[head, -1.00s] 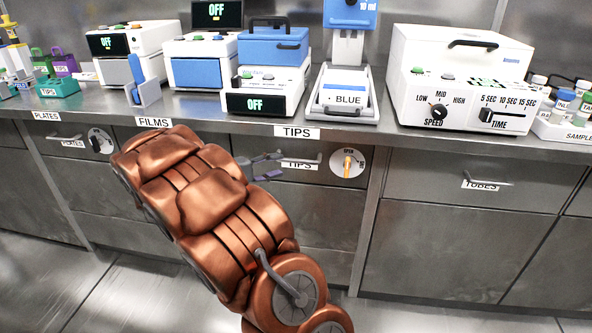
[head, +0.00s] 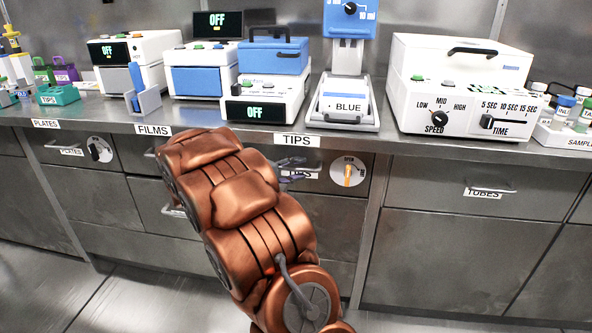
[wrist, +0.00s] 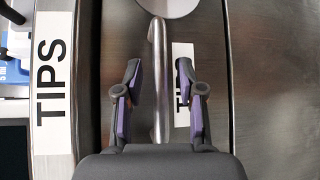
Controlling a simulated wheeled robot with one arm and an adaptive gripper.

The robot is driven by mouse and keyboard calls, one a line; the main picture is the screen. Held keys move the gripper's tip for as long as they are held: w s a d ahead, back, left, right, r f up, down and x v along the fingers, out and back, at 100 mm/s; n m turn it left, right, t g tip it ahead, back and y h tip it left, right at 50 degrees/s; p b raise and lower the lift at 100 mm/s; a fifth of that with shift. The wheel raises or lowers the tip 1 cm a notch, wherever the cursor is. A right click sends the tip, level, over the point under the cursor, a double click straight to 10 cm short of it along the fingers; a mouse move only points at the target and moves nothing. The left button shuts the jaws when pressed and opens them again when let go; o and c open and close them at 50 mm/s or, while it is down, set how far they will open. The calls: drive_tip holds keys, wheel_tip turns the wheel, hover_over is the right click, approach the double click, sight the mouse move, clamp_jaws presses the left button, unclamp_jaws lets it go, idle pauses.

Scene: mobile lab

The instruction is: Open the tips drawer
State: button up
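The tips drawer (head: 324,196) is shut, flush in the steel counter front below the TIPS label on the counter edge. Its handle is a metal bar that shows in the wrist view (wrist: 158,85), in front of the drawer's own TIPS label (wrist: 183,88). My gripper (wrist: 160,75) is open, with its two purple-padded fingers on either side of the bar and a gap on each side. In the head view my gripper (head: 288,172) is partly hidden behind my copper arm. A round dial with an orange knob (head: 348,174) sits right of the handle.
The tubes drawer (head: 485,188) is to the right and the plates drawer (head: 72,152) to the left, both shut. The counter edge (head: 400,142) runs above the drawers, with lab devices on top. The floor (head: 150,300) in front looks clear.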

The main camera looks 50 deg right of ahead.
clamp_jaws()
drive_tip(key=shift+a, duration=0.15)
idle(0.4)
